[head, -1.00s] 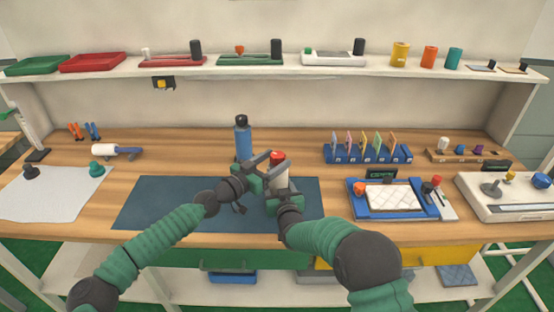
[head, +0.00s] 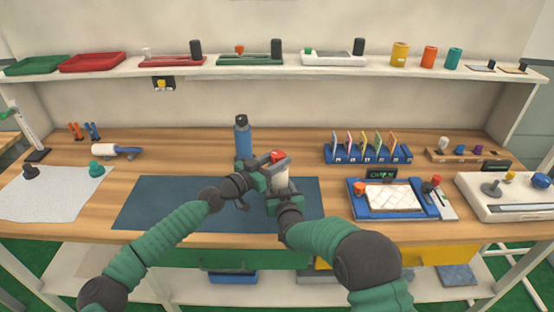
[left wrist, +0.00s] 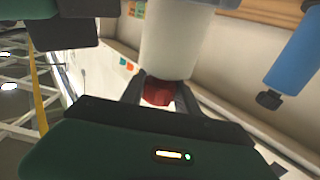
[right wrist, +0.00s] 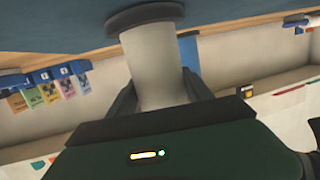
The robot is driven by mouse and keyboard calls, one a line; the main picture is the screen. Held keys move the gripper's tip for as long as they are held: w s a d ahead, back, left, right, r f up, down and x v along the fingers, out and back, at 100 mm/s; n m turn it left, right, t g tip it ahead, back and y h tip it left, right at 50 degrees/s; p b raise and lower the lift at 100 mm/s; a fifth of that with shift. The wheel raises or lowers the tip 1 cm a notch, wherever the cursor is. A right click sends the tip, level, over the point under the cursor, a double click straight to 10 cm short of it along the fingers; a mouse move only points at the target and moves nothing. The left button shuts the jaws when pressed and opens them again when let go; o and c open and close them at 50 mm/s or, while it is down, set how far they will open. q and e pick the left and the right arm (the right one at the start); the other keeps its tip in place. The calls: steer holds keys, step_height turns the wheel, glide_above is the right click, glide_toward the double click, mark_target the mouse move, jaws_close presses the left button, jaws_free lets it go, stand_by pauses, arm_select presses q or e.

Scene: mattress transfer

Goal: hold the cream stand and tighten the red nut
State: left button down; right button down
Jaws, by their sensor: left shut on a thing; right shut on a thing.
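The cream stand (head: 281,181) stands upright on the dark blue mat (head: 165,203), with the red nut (head: 278,156) at its top. My left gripper (head: 274,160) is shut on the red nut. The left wrist view shows the red nut (left wrist: 158,93) between the two fingers, against the end of the cream stand (left wrist: 178,45). My right gripper (head: 282,190) is shut on the body of the stand below the nut. In the right wrist view its fingers flank the cream stand (right wrist: 155,65), whose dark round base (right wrist: 145,16) rests on the mat.
A blue bottle (head: 243,140) stands close behind my left gripper. A blue card rack (head: 368,155) and a blue-framed tray (head: 400,210) lie to the right. The left part of the mat is clear. A shelf (head: 220,72) runs across the back above.

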arm_select(q)
steer(key=shift+w+a+m+g+h, duration=0.2)
steer(key=shift+w+m+g+h, duration=0.1)
steer(key=shift+g+h, duration=0.15)
steer(key=shift+a+f+m+g+h, duration=0.1)
steer(key=shift+f+m+g+h, duration=0.05)
steer(key=shift+m+g+h, duration=0.35)
steer(key=shift+s+m+g+h, duration=0.2)
steer(key=shift+m+g+h, duration=0.15)
steer(key=shift+m+g, duration=0.35)
steer(key=c, duration=1.2)
jaws_free()
steer(key=o, duration=0.3)
steer(key=shift+s, duration=0.1)
